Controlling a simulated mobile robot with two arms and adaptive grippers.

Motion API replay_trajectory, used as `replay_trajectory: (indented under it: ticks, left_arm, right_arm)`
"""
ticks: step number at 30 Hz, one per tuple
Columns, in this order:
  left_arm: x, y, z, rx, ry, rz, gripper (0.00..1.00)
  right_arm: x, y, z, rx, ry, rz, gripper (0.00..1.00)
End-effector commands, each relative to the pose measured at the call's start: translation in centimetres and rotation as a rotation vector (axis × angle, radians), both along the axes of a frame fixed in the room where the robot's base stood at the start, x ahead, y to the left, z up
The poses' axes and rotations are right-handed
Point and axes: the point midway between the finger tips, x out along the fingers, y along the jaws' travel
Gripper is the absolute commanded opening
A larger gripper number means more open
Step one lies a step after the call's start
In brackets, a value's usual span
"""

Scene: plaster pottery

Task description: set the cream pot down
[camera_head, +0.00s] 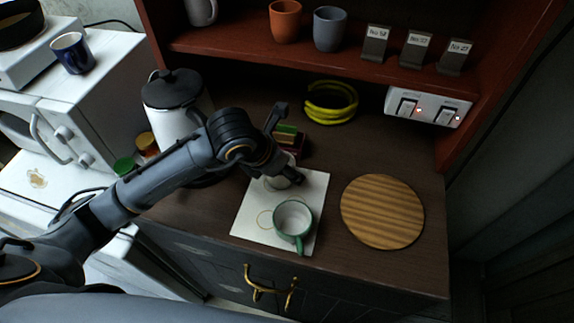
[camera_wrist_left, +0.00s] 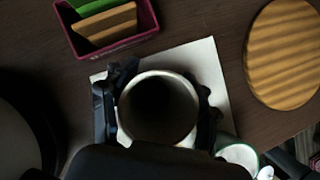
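The cream pot (camera_wrist_left: 158,76) shows in the left wrist view from above, with a pale round rim and a dark inside. My left gripper (camera_wrist_left: 157,104) has a finger on either side of it, close against its wall. In the head view my left gripper (camera_head: 281,172) is over the upper part of a white sheet (camera_head: 252,206), and only a small pale part of the pot (camera_head: 278,183) shows beneath it. I cannot tell whether the pot's base touches the sheet. My right gripper is not in view.
A green-and-white mug (camera_head: 293,219) stands on the sheet just in front of the pot. A round wooden board (camera_head: 382,212) lies to the right. A dark red box (camera_wrist_left: 115,30) with packets is behind, and a white kettle (camera_head: 178,120) is at left.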

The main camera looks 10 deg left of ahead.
Motion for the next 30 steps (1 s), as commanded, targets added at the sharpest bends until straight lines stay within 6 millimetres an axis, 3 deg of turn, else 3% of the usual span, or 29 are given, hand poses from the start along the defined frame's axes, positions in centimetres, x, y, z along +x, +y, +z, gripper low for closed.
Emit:
replay_trajectory:
  ticks: [3,16,30]
  left_arm:
    - [0.0,0.0,0.0,0.001,0.001,0.0,0.8]
    - [-0.2,0.2,0.8,0.0,-0.002,0.0,0.8]
    - [-4.0,3.0,8.8,0.001,-0.006,0.0,0.8]
  right_arm:
    - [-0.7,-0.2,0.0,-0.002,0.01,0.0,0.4]
    - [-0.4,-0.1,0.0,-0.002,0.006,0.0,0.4]
    - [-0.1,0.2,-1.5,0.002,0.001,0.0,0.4]
